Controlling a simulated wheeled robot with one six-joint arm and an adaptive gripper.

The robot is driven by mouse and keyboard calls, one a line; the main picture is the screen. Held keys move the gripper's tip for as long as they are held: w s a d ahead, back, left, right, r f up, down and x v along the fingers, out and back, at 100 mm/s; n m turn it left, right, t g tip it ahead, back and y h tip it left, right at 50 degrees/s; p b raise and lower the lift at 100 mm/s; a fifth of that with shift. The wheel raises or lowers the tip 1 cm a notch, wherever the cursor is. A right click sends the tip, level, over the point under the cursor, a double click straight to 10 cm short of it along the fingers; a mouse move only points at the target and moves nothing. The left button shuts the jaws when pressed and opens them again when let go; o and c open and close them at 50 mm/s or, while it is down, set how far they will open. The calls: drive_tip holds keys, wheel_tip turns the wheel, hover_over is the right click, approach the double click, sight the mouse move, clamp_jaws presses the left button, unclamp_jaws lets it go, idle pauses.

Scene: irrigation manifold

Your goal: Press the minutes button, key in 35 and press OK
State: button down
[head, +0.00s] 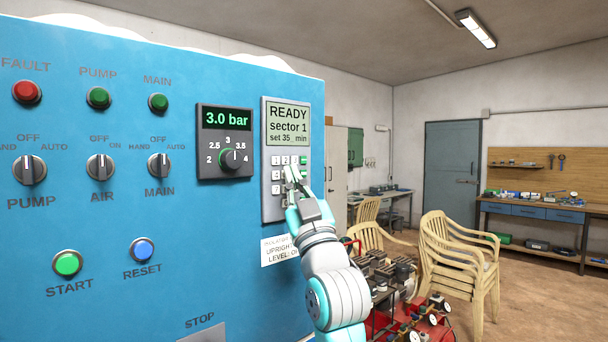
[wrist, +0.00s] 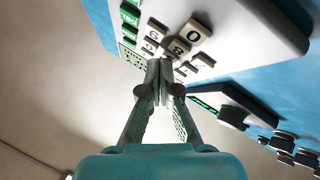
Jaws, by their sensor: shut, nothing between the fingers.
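The keypad unit (head: 286,205) is a grey panel at the right edge of the blue cabinet's front. Its display (head: 288,124) reads "READY", "sector 1" and "set 35 min". Number keys lie below it, with a green key (head: 305,160) at the top right of the keypad. My gripper (head: 290,174) is shut and empty, its fingertips over the middle of the keys and hiding some of them.
The blue cabinet (head: 120,215) also carries knobs, lamps, START and RESET buttons and a 3.0 bar pressure dial unit (head: 225,141) left of the keypad. Stacked chairs (head: 460,262) and a workbench (head: 535,212) stand to the right. Floor there is partly free.

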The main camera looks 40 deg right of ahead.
drive_tip(key=shift+s, duration=0.7)
drive_tip(key=d+f, duration=0.4)
drive_tip(key=f, duration=0.1)
drive_tip(key=shift+d+f, duration=0.3)
drive_tip(key=shift+d, duration=0.05)
drive_tip(key=shift+w, duration=0.25)
idle(0.4)
drive_tip(key=shift+w, duration=0.25)
